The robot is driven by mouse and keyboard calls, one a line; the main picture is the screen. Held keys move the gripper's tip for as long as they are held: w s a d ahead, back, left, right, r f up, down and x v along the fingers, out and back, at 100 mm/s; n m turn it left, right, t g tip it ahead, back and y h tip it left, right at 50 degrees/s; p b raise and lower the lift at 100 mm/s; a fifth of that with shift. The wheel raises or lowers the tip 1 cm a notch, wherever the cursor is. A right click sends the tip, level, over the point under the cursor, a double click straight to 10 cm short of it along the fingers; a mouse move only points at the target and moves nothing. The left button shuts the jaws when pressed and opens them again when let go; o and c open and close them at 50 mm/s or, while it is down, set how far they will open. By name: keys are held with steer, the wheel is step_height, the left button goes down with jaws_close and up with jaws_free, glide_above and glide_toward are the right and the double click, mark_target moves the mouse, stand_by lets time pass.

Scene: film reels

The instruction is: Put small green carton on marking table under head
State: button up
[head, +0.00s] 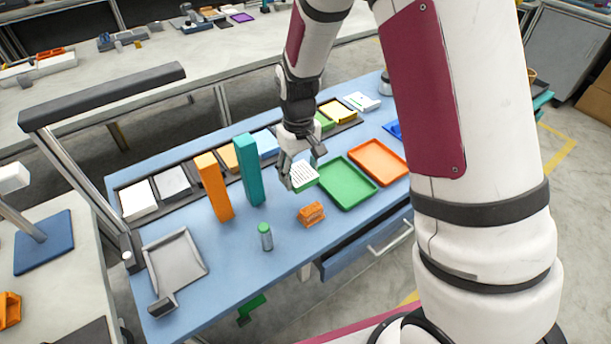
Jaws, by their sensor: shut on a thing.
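My gripper (302,158) is shut on a small carton (304,177) with a white, line-printed face and a green edge. It holds the carton above the blue table, just left of the green tray (346,184). A device with a white head (12,178) on a slanted post rises from a blue base (42,243) on the left bench, cut by the picture edge. I cannot tell for sure whether this is the marking table. A grey square tray (175,262) lies at the blue table's left end.
A tall orange box (214,187) and a teal box (249,170) stand left of my gripper. A green-capped bottle (265,237) and an orange slotted block (311,214) are in front. A grey overhead bar (103,95) spans the left. An orange tray (378,162) lies right.

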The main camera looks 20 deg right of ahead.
mark_target(300, 197)
steer(key=shift+f, duration=3.2)
steer(key=shift+f, duration=0.15)
steer(key=o, duration=1.2)
